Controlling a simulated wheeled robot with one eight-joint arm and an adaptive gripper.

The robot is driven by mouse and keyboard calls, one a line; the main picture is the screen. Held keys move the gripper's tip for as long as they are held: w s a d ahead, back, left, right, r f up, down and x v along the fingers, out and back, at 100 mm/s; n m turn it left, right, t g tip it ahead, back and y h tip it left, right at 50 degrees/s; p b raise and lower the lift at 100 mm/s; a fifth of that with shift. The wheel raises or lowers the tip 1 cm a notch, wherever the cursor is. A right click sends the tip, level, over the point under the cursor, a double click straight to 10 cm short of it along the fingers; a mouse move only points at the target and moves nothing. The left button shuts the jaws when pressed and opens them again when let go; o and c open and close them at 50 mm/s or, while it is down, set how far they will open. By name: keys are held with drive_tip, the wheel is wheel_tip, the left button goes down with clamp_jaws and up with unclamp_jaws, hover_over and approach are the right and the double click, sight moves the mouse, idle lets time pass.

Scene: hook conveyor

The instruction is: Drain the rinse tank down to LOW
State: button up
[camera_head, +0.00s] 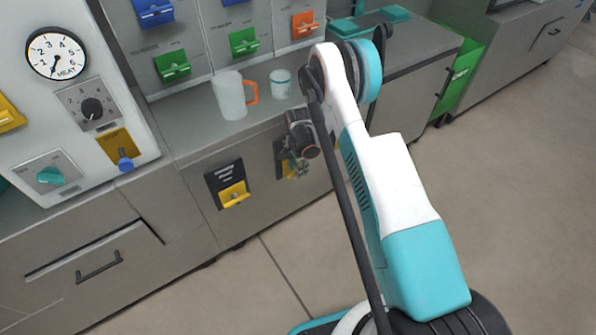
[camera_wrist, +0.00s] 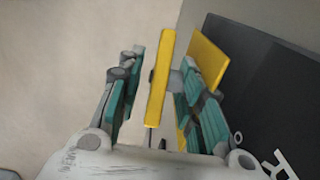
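My gripper (camera_head: 294,168) is at the grey cabinet front, below the counter, over a dark plate with yellow parts that it mostly hides. In the wrist view a yellow bar (camera_wrist: 160,75) stands between the two teal finger pads of my gripper (camera_wrist: 158,90). The fingers are apart, with a gap visible on the bar's left and a narrower one on its right. A yellow plate (camera_wrist: 208,65) is behind the right finger, against a dark panel (camera_wrist: 265,100) with partly visible white markings. I cannot tell which part is the rinse tank or read any level.
Left of my gripper, another dark plate (camera_head: 222,173) with white marks carries a yellow handle (camera_head: 234,194). A clear mug (camera_head: 230,95) with an orange handle and a small white cup (camera_head: 281,83) stand on the counter above. Floor at right is clear.

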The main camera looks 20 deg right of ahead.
drive_tip(key=shift+f, duration=0.35)
drive_tip(key=shift+c, duration=0.5)
clamp_jaws()
